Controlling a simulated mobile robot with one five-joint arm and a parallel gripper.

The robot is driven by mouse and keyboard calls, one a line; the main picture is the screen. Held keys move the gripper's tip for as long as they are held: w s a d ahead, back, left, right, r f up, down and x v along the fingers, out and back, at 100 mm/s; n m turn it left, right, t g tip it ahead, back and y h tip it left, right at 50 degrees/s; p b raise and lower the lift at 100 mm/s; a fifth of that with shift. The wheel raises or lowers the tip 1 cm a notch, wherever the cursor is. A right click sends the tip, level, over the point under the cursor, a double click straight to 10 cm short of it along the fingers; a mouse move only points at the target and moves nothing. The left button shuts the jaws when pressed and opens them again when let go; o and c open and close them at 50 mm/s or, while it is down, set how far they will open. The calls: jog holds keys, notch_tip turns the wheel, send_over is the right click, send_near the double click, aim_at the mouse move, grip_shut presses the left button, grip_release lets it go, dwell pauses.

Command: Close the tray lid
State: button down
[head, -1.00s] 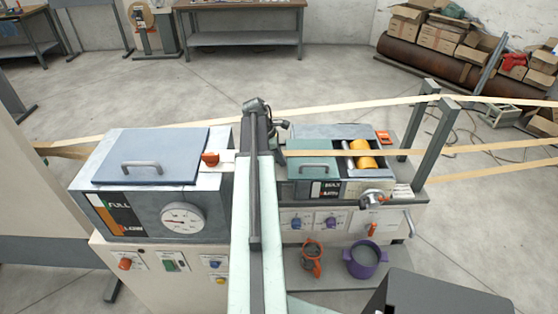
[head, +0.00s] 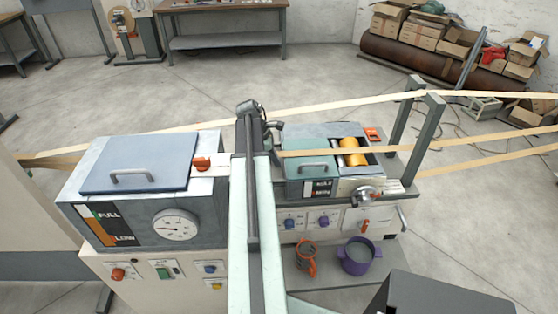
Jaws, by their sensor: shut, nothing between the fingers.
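The left box of the machine has a flat blue-grey lid (head: 138,163) with a grey handle, lying over its top. The right box has a smaller green lid (head: 306,170) with a handle, covering its left part. Yellow rollers (head: 352,152) show uncovered to the right of the green lid. I cannot tell which lid is the tray's. My gripper (head: 276,126) is at the far end of my arm, behind and left of the green lid, small and partly hidden by the arm. It looks shut and empty, apart from both lids.
Tan strips (head: 400,146) run across the right box and past a grey post frame (head: 432,130). An orange knob (head: 201,163) stands beside the blue lid. Open floor lies behind.

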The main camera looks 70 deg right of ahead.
jog(key=w+a+f+p+v, duration=0.1)
jog(key=w+p+v, duration=0.1)
jog(key=p+v, duration=0.7)
jog(key=shift+v, duration=1)
